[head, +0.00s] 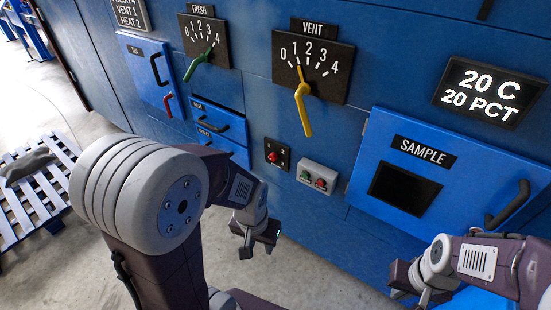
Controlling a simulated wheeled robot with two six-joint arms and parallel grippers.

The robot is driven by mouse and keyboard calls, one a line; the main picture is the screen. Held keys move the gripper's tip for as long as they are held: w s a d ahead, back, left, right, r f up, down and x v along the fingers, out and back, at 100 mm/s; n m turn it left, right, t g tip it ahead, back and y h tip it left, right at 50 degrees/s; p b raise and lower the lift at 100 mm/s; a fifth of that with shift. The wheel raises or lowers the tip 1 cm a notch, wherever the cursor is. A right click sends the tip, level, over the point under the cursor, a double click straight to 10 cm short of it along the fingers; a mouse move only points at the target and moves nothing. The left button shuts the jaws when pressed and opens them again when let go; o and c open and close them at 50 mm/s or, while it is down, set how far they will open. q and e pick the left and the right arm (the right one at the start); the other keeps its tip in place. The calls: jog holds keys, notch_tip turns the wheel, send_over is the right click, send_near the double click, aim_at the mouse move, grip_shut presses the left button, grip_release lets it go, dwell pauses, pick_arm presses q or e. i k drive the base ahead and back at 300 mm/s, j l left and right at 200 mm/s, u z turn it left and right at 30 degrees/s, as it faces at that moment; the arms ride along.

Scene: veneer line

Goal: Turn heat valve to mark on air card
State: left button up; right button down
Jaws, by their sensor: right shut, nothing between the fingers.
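The air card (129,13) is cut by the top edge at upper left; it reads "VENT 1" and "HEAT 2", with a FRESH line partly cut off. No dial labelled HEAT is in view. A red lever (168,105) sits at the lower corner of a blue door at left; I cannot tell whether it is the heat valve. My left gripper (258,243) is open and empty, in front of the lower panel and apart from it. My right gripper (424,298) is shut and empty at the bottom right, partly cut off.
The FRESH dial (191,29) has a green lever near 4. The VENT dial (337,60) has a yellow lever near 1. A white slatted pallet (28,205) lies at left.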

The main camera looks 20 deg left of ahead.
aim_at(273, 156)
jog(key=k+j+u, duration=0.1)
jog(key=j+u, duration=0.25)
jog(key=j, duration=0.5)
jog(key=j+u, duration=0.35)
jog(key=j, duration=0.5)
jog(key=i+j+u, duration=0.1)
jog(key=j+u, duration=0.25)
jog(key=j, duration=0.5)
jog(key=i+l+z, duration=0.45)
jog(key=i+j, duration=0.1)
